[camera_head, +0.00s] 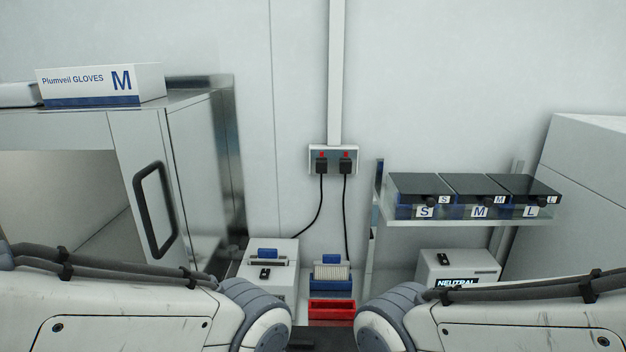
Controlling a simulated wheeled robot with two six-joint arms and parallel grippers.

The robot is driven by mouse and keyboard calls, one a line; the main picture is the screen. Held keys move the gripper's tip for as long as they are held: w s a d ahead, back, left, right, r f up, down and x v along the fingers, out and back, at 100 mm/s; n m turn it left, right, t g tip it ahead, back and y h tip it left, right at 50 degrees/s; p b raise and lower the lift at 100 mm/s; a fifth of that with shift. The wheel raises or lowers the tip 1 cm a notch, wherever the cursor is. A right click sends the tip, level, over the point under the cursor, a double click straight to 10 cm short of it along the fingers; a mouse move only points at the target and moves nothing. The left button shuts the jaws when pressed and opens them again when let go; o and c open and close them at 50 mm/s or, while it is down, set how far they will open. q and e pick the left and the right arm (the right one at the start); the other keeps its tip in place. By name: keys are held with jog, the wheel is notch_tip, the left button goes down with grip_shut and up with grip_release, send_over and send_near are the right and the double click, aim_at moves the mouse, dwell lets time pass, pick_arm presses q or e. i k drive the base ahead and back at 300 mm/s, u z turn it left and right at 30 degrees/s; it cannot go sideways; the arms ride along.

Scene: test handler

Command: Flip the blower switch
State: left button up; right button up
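Two white boxes with small black switches on top stand low at the back. One box (250,271) is left of centre, with a black switch (265,273) and a blue piece at its slot. The other box (475,267) is at the right, under the shelf, marked "NEUTRAL", with a black switch (445,258). No label reading blower shows, so I cannot tell which is the blower. My two arms cross the bottom of the view and hide the lower part of the boxes. Neither of my grippers shows.
A red tray (332,309) and a blue rack (333,284) sit between the boxes. A wall outlet (333,150) holds two plugs with hanging cables. A shelf (470,222) carries S, M and L bins. A cabinet (195,150) with a glove box (100,85) stands left.

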aim_at(265, 273)
jog(key=k, duration=0.6)
jog(key=z, duration=0.6)
jog(key=i, duration=1.05)
jog(key=u, duration=0.15)
